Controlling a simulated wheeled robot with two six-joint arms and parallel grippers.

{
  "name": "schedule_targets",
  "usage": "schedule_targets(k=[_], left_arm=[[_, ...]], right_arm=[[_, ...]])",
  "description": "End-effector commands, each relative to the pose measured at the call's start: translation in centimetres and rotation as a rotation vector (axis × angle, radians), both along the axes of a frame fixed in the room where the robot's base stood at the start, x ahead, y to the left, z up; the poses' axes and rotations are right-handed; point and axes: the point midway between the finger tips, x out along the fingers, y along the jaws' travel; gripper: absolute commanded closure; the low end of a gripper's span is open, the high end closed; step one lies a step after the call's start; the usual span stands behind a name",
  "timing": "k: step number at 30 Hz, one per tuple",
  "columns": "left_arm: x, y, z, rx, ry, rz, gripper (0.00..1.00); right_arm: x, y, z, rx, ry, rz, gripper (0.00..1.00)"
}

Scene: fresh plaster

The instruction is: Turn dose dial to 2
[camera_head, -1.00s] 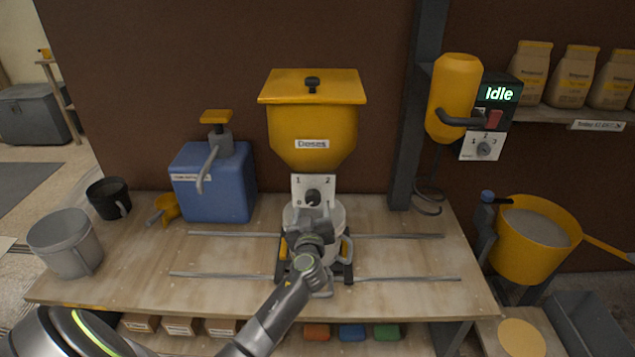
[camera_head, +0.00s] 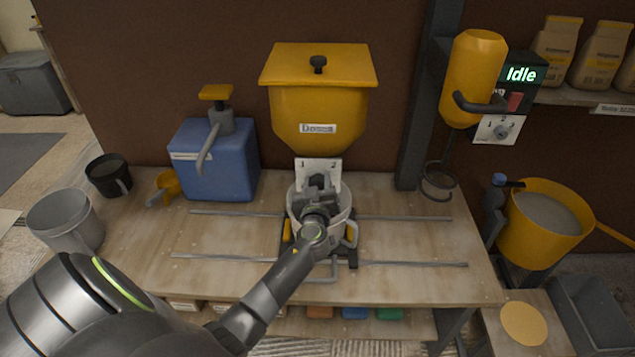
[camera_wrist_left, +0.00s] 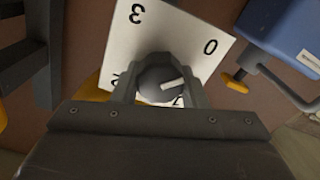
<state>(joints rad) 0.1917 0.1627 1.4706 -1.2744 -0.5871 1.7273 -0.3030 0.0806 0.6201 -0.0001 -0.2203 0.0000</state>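The dose dial is a dark round knob with a white pointer, seen in the left wrist view (camera_wrist_left: 158,86) on a white plate (camera_wrist_left: 165,40). The plate stands below the yellow "Doses" hopper (camera_head: 318,100). In the wrist view the figures 3 and 0 are clear; the others are mostly hidden. The pointer points right and slightly up, towards the 0 side. My left gripper (camera_wrist_left: 160,88) has one finger on each side of the knob, very close to it; whether they press on it I cannot tell. In the head view the gripper (camera_head: 318,185) hides the knob. My right gripper is not in view.
A white bucket (camera_head: 296,208) stands under the hopper, behind my left gripper. A blue pump container (camera_head: 205,170) stands left of it. The bench's front left is clear.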

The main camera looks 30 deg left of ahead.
Motion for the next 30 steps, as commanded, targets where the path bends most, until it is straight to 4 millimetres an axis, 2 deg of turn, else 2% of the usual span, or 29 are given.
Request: schedule_targets(k=[1,5,17,30], left_arm=[[0.0,0.0,0.0,0.000,0.000,0.000,0.68],[0.0,0.0,0.0,0.000,0.000,0.000,0.85],[0.0,0.0,-0.2,0.066,0.039,0.000,0.85],[0.1,-0.2,-0.2,0.374,0.228,-0.002,0.85]], right_arm=[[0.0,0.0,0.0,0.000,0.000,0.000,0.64],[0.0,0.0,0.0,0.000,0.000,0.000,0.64],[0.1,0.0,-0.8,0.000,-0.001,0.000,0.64],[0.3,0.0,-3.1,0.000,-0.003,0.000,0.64]])
